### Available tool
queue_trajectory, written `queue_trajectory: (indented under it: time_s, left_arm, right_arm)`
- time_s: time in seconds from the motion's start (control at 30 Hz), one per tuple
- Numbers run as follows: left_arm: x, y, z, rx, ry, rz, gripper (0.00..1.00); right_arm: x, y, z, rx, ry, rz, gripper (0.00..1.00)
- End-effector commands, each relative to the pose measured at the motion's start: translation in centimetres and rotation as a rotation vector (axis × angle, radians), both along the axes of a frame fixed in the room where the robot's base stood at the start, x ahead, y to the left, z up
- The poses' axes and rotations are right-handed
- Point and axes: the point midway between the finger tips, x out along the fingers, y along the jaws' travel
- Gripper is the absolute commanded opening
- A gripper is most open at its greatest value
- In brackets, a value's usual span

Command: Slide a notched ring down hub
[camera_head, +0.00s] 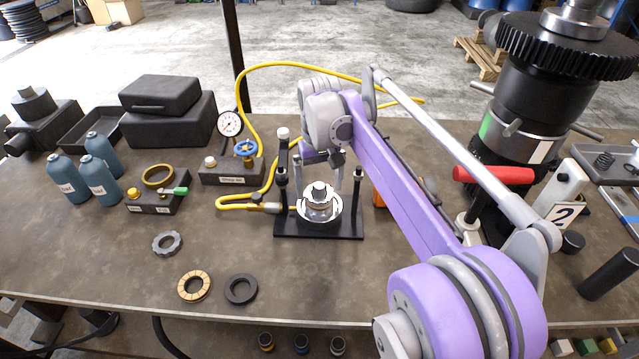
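The hub (319,191), a small silver cylinder with a black top, stands upright in a black press fixture (290,226) at the middle of the bench. A bright white ring shape surrounds its lower part; I cannot tell whether this is a separate ring. A grey notched ring (167,243) lies flat on the bench to the left. My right gripper (336,178) points down just behind and right of the hub, between the fixture posts. Its fingers are small and partly hidden by my arm, so its opening and any held thing are unclear. My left gripper is out of view.
A tan segmented ring (194,286) and a black ring (241,289) lie near the front edge. A gauge (230,123), yellow hose (262,106) and blue bottles (101,185) stand left. A large geared shaft (532,110) stands right. The front-left bench is mostly clear.

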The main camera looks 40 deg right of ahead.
Motion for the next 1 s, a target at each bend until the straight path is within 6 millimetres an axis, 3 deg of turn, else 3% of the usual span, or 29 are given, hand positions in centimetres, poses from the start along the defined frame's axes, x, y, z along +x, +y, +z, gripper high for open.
queue_trajectory:
  time_s: [0.27,0.7,1.0]
  left_arm:
    - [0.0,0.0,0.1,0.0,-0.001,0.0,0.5]
    - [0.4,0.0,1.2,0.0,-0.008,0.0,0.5]
    - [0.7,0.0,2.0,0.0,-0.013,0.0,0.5]
  right_arm:
    - [0.0,0.0,0.8,0.0,0.0,0.0,1.0]
    - [0.1,0.0,9.0,0.0,-0.001,0.0,1.0]
    - [0.0,0.0,11.5,0.0,-0.001,0.0,1.0]
